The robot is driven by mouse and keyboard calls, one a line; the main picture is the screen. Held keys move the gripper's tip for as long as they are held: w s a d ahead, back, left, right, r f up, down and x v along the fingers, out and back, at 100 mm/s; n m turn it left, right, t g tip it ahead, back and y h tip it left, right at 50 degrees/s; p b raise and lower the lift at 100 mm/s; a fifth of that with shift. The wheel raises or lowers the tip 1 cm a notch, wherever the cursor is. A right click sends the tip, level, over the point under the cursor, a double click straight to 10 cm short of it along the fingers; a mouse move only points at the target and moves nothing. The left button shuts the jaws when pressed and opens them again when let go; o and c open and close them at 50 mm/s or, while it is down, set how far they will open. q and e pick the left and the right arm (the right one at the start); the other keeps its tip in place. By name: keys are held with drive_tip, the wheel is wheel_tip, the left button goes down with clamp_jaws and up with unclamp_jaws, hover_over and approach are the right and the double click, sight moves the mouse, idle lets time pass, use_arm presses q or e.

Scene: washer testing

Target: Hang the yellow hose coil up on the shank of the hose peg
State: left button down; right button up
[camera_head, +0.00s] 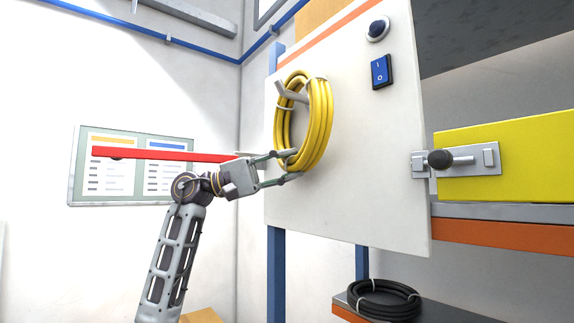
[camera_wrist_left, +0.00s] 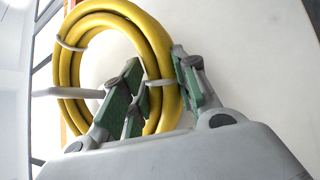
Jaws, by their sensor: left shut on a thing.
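The yellow hose coil (camera_head: 321,125), bound with pale ties, stands upright against the white panel in the head view. It also shows in the left wrist view (camera_wrist_left: 154,40). My left gripper (camera_head: 291,165) is shut on the coil's lower part; its green-padded fingers (camera_wrist_left: 160,85) sit either side of the hose. The grey hose peg (camera_head: 290,92) shows within the coil's upper opening and crosses in front of its left strands. In the left wrist view the peg (camera_wrist_left: 65,92) also crosses the ring. The coil appears to be around the peg; whether it rests on the shank, I cannot tell.
The white panel (camera_head: 375,190) carries a blue switch (camera_head: 381,71) and a round knob (camera_head: 377,28). A latch (camera_head: 455,160) and yellow board (camera_head: 515,150) are at right. A black hose coil (camera_head: 382,299) lies on the low shelf. A red bar (camera_head: 160,154) crosses behind my left wrist.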

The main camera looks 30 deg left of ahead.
use_arm(q)
drive_tip(key=shift+f, duration=0.2)
idle(0.7)
drive_tip(key=c, duration=1)
unclamp_jaws()
drive_tip(key=shift+f, duration=0.1)
drive_tip(key=shift+a, duration=0.15)
drive_tip(key=v, duration=1.1)
drive_tip(key=shift+s+a, duration=0.2)
drive_tip(key=shift+a, duration=0.1)
drive_tip(key=shift+f, duration=0.1)
